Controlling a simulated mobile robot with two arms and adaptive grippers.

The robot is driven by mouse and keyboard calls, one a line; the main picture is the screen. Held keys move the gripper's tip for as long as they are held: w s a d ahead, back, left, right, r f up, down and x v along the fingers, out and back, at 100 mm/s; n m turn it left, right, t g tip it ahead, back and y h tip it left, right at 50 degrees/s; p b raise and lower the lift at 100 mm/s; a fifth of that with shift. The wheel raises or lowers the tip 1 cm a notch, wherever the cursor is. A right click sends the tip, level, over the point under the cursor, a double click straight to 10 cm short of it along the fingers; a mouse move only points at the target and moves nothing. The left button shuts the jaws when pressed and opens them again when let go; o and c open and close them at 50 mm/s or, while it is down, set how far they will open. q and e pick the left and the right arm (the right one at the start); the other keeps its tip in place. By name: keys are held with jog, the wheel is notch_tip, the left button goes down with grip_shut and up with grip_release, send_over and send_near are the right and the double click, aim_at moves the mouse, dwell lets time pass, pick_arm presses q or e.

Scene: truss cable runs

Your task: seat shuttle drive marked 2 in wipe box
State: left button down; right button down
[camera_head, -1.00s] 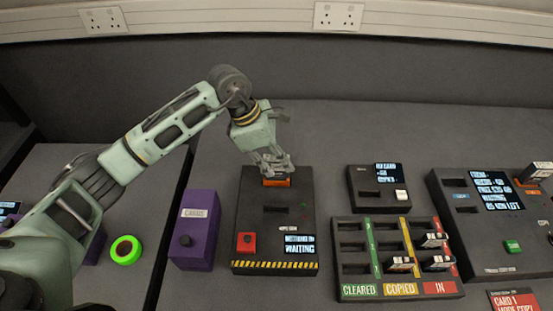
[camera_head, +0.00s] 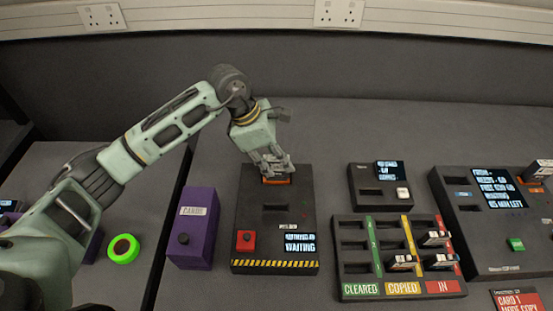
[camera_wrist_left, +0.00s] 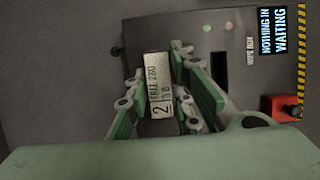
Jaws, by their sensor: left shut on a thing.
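The wipe box (camera_head: 252,212) is a dark box with a red button, a striped front edge and a screen with the word WAITING. In the left wrist view its open slot (camera_wrist_left: 220,66) is empty. My left gripper (camera_wrist_left: 160,92) is shut on the shuttle drive marked 2 (camera_wrist_left: 159,72), with its pale label facing the camera. The drive is above the back part of the wipe box, beside the slot and not in it. In the head view my left gripper (camera_head: 275,169) is over the box's back edge, with an orange part (camera_head: 277,181) of the drive below the fingers.
A purple box labelled CARDS (camera_head: 194,229) stands left of the wipe box. A tray with CLEARED, COPIED and IN columns (camera_head: 352,264) holds several small cards at right. A small screen box (camera_head: 366,201) and a larger console (camera_head: 480,244) stand beyond. A green ring (camera_head: 123,249) lies at left.

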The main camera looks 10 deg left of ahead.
dwell(0.3)
pick_arm(q)
jog(key=c, duration=1.5)
grip_release()
jog(key=shift+o, duration=0.2)
jog(key=o, duration=0.3)
jog(key=shift+o, duration=0.2)
jog(key=shift+r+p, duration=1.8)
jog(key=shift+r, duration=1.95)
